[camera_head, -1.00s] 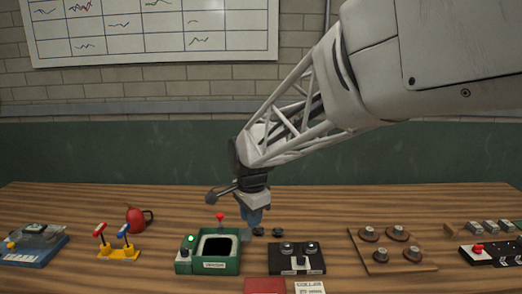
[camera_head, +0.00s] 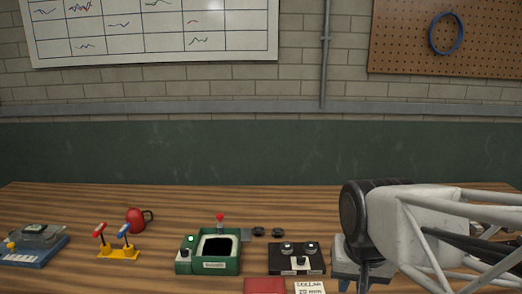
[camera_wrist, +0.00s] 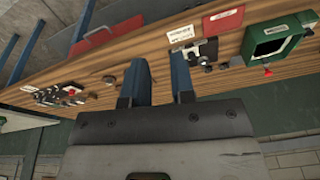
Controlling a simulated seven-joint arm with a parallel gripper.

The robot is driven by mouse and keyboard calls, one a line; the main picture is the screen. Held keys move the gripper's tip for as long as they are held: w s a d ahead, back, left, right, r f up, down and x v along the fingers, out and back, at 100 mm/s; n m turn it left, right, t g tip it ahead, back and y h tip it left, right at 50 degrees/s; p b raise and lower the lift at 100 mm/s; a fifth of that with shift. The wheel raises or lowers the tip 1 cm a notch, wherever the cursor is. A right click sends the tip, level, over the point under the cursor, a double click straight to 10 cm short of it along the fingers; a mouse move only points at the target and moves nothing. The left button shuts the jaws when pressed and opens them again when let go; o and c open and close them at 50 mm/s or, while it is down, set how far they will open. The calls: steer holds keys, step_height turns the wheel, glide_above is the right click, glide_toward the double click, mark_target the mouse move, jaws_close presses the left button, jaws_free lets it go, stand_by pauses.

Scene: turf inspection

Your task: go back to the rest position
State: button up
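My gripper (camera_wrist: 157,68) shows in the wrist view as two blue fingers set apart, with bare table between them and nothing held. In the head view my arm fills the lower right, and the gripper end points down just right of the black two-knob box (camera_head: 296,259). The fingers are mostly cut off or hidden there. The black box also shows in the wrist view (camera_wrist: 196,52), to the right of the fingers.
On the wooden table (camera_head: 70,205) stand a green box with a dark opening (camera_head: 185,266), a yellow two-lever stand (camera_head: 118,253), a red jug (camera_head: 135,220) and a blue-based device (camera_head: 30,257). A red booklet (camera_head: 265,286) and a card (camera_head: 309,287) lie in front.

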steer(key=shift+n, duration=0.9)
steer(key=shift+s+d+f, duration=0.25)
steer(key=shift+s+d, duration=0.1)
steer(key=shift+s, duration=0.45)
steer(key=shift+s+d+f, duration=0.25)
steer(key=shift+s+d, duration=0.05)
steer(key=shift+s, duration=0.55)
steer(key=shift+s+d+f, duration=0.25)
steer(key=shift+s+d, duration=0.1)
steer(key=shift+s, duration=0.45)
